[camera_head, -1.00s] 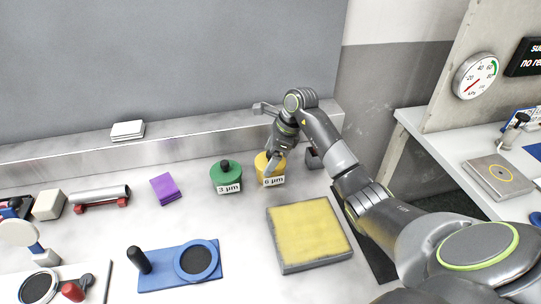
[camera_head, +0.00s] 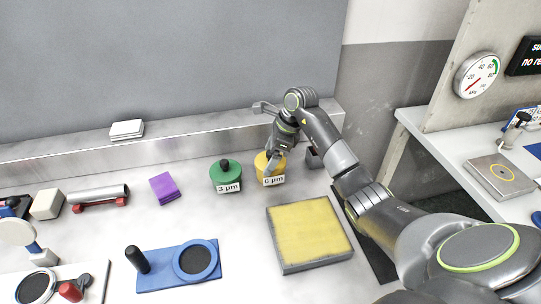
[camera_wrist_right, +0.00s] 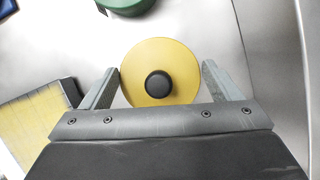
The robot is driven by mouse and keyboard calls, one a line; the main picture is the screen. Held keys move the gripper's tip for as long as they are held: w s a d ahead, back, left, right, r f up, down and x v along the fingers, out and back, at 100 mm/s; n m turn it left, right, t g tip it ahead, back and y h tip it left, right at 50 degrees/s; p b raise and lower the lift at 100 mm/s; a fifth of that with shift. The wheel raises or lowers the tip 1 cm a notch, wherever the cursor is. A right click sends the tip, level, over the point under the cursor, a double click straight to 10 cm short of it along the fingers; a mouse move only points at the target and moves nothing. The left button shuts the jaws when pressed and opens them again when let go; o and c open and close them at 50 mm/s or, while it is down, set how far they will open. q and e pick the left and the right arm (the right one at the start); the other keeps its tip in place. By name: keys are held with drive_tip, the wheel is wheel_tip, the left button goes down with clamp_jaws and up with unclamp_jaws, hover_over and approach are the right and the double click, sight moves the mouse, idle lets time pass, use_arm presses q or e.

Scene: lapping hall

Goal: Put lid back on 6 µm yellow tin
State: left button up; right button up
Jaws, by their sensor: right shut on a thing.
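The yellow 6 µm tin (camera_head: 272,181) stands on the bench beside a green 3 µm tin (camera_head: 227,181), with its white label facing front. My right gripper (camera_head: 270,165) is down at the top of the yellow tin. In the right wrist view the round yellow lid (camera_wrist_right: 160,58) with its black knob (camera_wrist_right: 158,84) sits between the fingers of my right gripper (camera_wrist_right: 160,72), which is shut on its rim. The gripper hides the tin's top in the head view, so I cannot tell whether the lid rests on it. My left gripper is out of view.
A yellow square pad in a grey tray (camera_head: 282,266) lies in front of the tins. A blue plate (camera_head: 150,279) with a black handle is nearer. A metal ledge (camera_head: 60,165) runs behind.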

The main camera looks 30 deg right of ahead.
idle(0.4)
drive_tip(key=o, duration=0.8)
drive_tip(key=shift+o, duration=0.2)
drive_tip(key=shift+r, duration=0.15)
drive_tip(key=shift+r+p, duration=1.65)
drive_tip(key=shift+r, duration=1.75)
clamp_jaws()
